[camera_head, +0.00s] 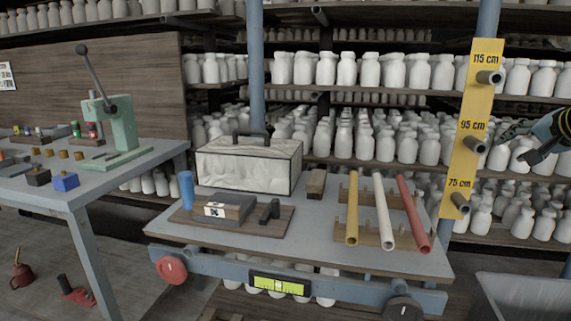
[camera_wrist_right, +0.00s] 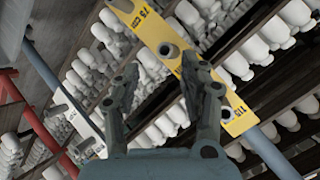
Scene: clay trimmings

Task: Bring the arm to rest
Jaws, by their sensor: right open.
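My right gripper (camera_head: 516,144) is at the right edge of the head view, in the air just right of the yellow height board (camera_head: 466,128). Its two fingers are spread with nothing between them. In the right wrist view the gripper (camera_wrist_right: 159,66) is also open and empty. The yellow board (camera_wrist_right: 232,108) lies beyond its fingers there, with round pegs standing out of it. The board is marked 115, 95 and 75 cm, with a peg by each mark. I cannot tell whether the fingers touch the board. My left gripper is in neither view.
A blue-grey table (camera_head: 330,214) holds a marbled box (camera_head: 248,166), a wooden rack with yellow, white and red tubes (camera_head: 383,212), and a board with a grey block. A grey bin (camera_head: 520,290) stands lower right. White bottles fill the shelves behind. A bench with a green press (camera_head: 118,125) is left.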

